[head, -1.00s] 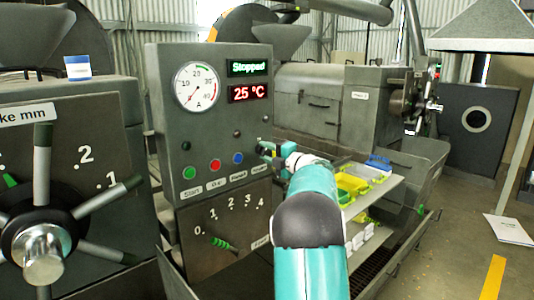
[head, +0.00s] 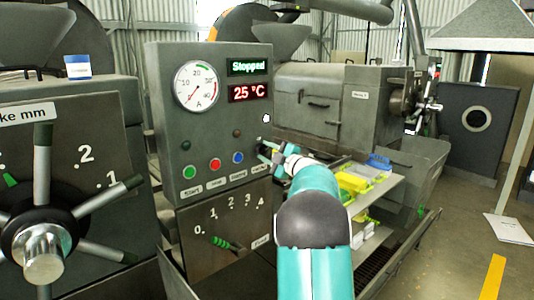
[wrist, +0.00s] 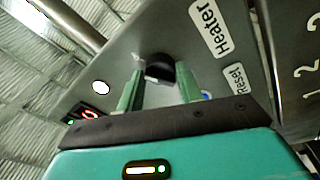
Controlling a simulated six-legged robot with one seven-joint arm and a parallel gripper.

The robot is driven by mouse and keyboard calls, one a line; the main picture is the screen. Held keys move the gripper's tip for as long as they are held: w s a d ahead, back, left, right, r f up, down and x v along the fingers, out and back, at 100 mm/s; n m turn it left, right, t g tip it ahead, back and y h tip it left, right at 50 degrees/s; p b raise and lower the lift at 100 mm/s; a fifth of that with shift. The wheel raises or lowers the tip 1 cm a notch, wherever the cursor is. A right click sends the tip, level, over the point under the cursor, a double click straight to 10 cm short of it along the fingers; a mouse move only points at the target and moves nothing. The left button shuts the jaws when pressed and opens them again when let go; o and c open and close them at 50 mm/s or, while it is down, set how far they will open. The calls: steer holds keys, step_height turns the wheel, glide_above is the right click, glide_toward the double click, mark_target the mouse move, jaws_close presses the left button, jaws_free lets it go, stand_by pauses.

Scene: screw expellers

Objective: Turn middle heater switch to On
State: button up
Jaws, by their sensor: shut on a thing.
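A black heater switch knob (wrist: 159,67) sits on the grey panel in the wrist view, beside a label reading "Heater" (wrist: 211,27). My gripper (wrist: 158,84) is shut on this knob, with one green finger on each side. In the head view my gripper (head: 268,150) is at the right edge of the control cabinet (head: 215,125), and it hides the knob there. A small round lamp (head: 267,118) just above the gripper glows white. The lamp also glows in the wrist view (wrist: 100,87).
The cabinet carries a gauge (head: 198,86), a green "Stopped" display (head: 249,67), a red "25 °C" display (head: 249,92) and coloured push buttons (head: 215,164). A green-handled lever (head: 222,243) is below. Yellow bins (head: 353,182) stand on a shelf right of my arm.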

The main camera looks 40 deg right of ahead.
steer(key=shift+s+d+f, duration=0.1)
steer(key=shift+d+f, duration=0.05)
steer(key=o, duration=0.9)
steer(key=shift+o, duration=0.3)
steer(key=s+d+f, duration=0.1)
steer(key=s, duration=1.2)
steer(key=shift+s+f, duration=0.2)
steer(key=shift+s, duration=0.05)
